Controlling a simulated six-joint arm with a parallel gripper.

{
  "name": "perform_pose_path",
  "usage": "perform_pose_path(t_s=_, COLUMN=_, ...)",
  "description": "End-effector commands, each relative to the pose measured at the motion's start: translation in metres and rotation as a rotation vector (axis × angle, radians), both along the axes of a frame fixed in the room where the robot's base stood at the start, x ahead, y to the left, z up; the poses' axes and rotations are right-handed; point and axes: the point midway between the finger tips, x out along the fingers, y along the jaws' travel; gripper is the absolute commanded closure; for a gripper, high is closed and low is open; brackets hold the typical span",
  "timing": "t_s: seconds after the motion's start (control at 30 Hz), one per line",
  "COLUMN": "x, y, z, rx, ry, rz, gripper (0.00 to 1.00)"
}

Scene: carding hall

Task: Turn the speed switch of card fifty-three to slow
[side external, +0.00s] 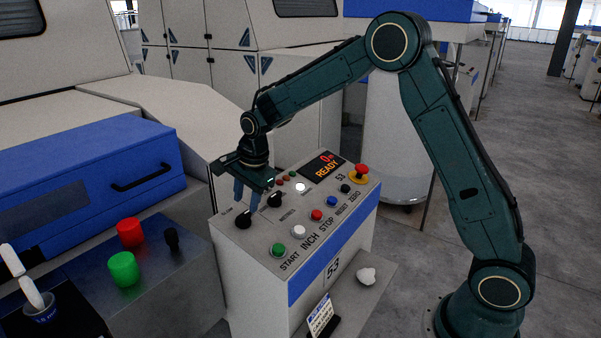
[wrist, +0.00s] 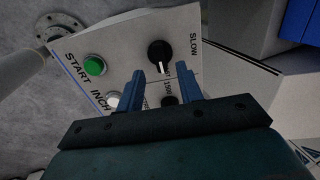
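The speed switch is a black knob (side external: 243,221) at the left corner of the panel marked 53 (side external: 262,245). It shows whole in the wrist view (wrist: 160,53), beside the word SLOW. Its white pointer line faces down in that view, not at SLOW; another label there is partly hidden by a finger. My gripper (side external: 249,203) points down over this corner. In the wrist view its blue fingers (wrist: 160,72) are apart with nothing held, and the knob shows just past their tips. I cannot tell the exact height of the tips above the panel.
A second black knob (side external: 275,200) is close by, partly hidden in the wrist view (wrist: 170,101). Green START (side external: 278,250), white INCH (side external: 298,232) and red STOP (side external: 316,215) buttons line the front. A red emergency button (side external: 361,171) is at the far right. The display (side external: 323,165) reads READY.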

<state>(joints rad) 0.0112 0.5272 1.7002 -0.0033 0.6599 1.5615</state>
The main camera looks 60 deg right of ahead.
Motion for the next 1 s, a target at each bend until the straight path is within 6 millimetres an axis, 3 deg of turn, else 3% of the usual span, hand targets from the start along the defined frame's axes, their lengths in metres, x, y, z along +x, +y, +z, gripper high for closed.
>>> perform_pose_path(t_s=0.3, x=0.01, y=0.0, z=-0.037, rx=0.0, ry=0.001, rz=0.0, gripper=0.64)
perform_pose_path(t_s=0.77, x=0.012, y=0.0, z=-0.046, rx=0.0, ry=-0.001, rz=0.0, gripper=0.64)
perform_pose_path(t_s=0.93, x=0.012, y=0.0, z=-0.045, rx=0.0, ry=-0.001, rz=0.0, gripper=0.95)
perform_pose_path(t_s=1.0, x=0.012, y=0.0, z=-0.046, rx=0.0, ry=0.0, rz=0.0, gripper=1.0)
